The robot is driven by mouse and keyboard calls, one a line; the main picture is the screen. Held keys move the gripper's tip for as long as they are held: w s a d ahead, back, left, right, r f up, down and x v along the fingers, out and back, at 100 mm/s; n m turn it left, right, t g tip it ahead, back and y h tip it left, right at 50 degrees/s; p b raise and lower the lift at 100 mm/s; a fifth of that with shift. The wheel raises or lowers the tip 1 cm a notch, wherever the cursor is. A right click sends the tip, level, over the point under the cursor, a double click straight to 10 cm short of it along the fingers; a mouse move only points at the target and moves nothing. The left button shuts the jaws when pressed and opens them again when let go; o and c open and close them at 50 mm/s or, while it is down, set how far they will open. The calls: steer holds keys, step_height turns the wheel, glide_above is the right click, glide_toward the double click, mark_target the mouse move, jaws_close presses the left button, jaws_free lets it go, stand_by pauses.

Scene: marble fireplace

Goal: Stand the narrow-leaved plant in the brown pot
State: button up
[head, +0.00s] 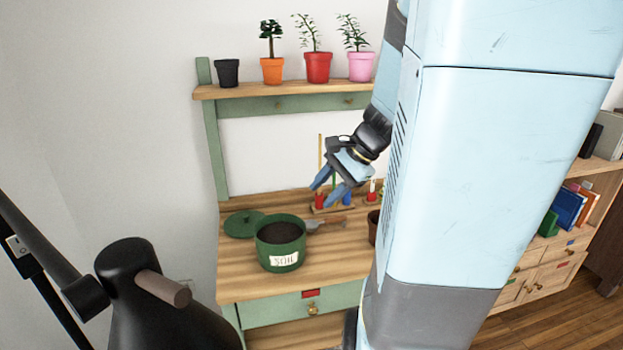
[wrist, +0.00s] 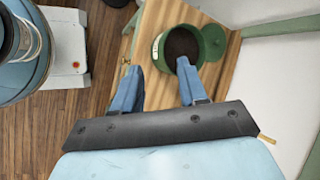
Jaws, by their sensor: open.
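The brown pot (head: 373,226) stands on the bench right of the soil tub, mostly hidden behind my arm in the head view. Three potted plants stand on the upper shelf: one in an orange pot (head: 271,66), one in a red pot (head: 318,66) and one in a pink pot (head: 361,66). The red-pot plant looks sparse and thin-leaved, but I cannot tell for sure which is the narrow-leaved one. My gripper (head: 326,193) is open and empty above the bench, below the shelf. In the wrist view, my gripper (wrist: 159,82) has its blue fingers apart with nothing between them.
A green soil tub (head: 281,258) stands on the bench (head: 245,283), its lid (head: 243,224) behind it and a trowel (head: 326,223) to its right. Coloured pegs on a stand (head: 333,208) are near my gripper. An empty black pot (head: 227,73) is at the shelf's left.

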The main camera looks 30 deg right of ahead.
steer(key=s+a+r+n+t+h, duration=0.1)
steer(key=s+a+r+n+h, duration=0.4)
steer(key=n, duration=0.9)
steer(key=s+a+r, duration=0.3)
steer(key=s+r, duration=0.1)
steer(key=shift+s+a+h, duration=0.15)
steer(key=shift+a+h, duration=0.15)
